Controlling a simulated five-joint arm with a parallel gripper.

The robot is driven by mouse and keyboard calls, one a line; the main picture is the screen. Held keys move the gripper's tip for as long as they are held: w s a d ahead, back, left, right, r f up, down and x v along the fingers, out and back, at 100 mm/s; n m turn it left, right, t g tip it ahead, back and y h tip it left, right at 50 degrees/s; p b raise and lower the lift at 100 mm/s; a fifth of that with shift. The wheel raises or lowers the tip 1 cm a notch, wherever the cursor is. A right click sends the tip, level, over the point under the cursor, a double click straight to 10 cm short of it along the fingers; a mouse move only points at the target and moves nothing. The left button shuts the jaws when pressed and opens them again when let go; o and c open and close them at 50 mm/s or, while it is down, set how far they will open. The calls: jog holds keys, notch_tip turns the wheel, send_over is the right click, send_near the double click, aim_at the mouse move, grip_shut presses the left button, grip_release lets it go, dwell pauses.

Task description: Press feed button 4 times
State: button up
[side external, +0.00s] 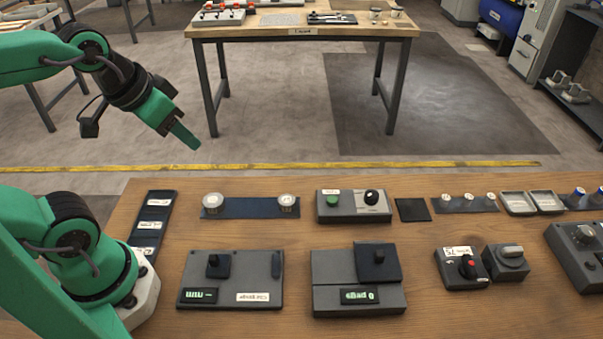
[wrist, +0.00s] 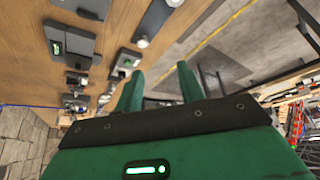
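A grey control box (side external: 354,206) on the wooden bench carries a round green button (side external: 333,198) and a black knob (side external: 371,197). I cannot read a "feed" label, so I cannot tell for sure which control is the feed button. In front of the box, a grey unit (side external: 330,268) has a black block on top and a lit display (side external: 359,295) that seems to read "0 pegs", upside down. My gripper (side external: 190,143) is raised at upper left, beyond the bench's far edge, touching nothing. In the wrist view its two green fingers (wrist: 158,90) stand apart with nothing between them.
A second grey unit (side external: 230,291) with a display stands to the left. A dark strip with two round metal pieces (side external: 250,207) lies behind it. A switch box with a red knob (side external: 462,278) and other fixtures fill the right. Bare wood (side external: 425,220) shows between the fixtures.

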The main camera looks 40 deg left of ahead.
grip_shut()
dwell(1.4)
